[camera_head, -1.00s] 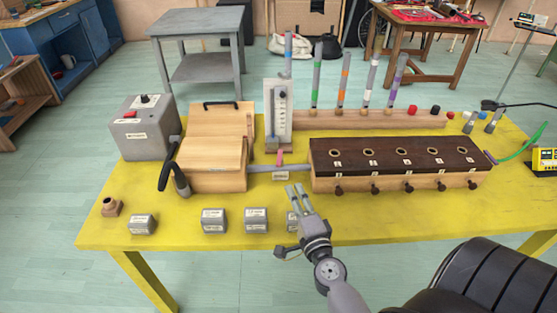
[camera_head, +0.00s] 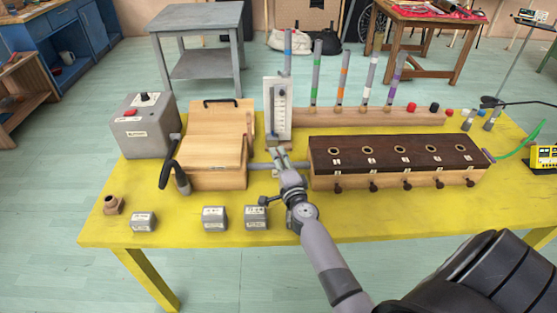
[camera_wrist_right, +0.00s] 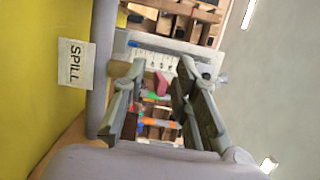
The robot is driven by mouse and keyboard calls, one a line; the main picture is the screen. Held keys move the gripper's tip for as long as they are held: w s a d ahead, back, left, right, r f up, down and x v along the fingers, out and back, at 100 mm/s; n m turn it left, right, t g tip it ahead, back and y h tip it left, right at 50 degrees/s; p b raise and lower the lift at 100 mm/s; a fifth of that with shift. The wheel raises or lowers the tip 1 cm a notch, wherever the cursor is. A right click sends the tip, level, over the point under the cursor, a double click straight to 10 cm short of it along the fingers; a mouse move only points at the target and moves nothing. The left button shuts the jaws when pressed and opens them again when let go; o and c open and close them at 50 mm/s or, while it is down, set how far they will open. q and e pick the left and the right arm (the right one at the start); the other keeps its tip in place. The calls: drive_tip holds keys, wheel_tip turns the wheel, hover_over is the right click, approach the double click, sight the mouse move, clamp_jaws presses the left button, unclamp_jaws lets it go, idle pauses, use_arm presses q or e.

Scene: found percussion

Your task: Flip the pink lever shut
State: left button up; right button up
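The pink lever (camera_wrist_right: 161,84) shows small in the right wrist view, in the gap between the two fingers of my right gripper (camera_wrist_right: 158,88). I cannot tell whether a finger touches it. In the head view my right gripper (camera_head: 280,154) is at the grey pipe (camera_head: 262,166), just below the white gauge panel (camera_head: 270,126), and hides the lever. Its fingers are apart and nothing is clearly held. The pipe also shows in the wrist view (camera_wrist_right: 103,60), beside a "SPILL" label (camera_wrist_right: 76,64). My left gripper is not in view.
A wooden box with bellows (camera_head: 210,155) is left of the gripper. A dark-topped box with several holes (camera_head: 385,147) is close on the right. Small grey blocks (camera_head: 214,218) stand along the front of the yellow table (camera_head: 180,240). Upright tubes (camera_head: 341,78) stand behind.

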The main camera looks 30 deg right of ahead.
drive_tip(key=shift+c, duration=0.2)
clamp_jaws()
idle(0.3)
drive_tip(key=shift+s+d+f+n+y, duration=0.1)
drive_tip(key=shift+s+d+n+y, duration=0.1)
drive_tip(key=shift+n+y, duration=0.35)
drive_tip(key=shift+d+n+t+y+b, duration=0.1)
drive_tip(key=shift+n+t+y+b, duration=0.35)
drive_tip(key=shift+y, duration=0.3)
drive_tip(key=shift+o, duration=0.2)
unclamp_jaws()
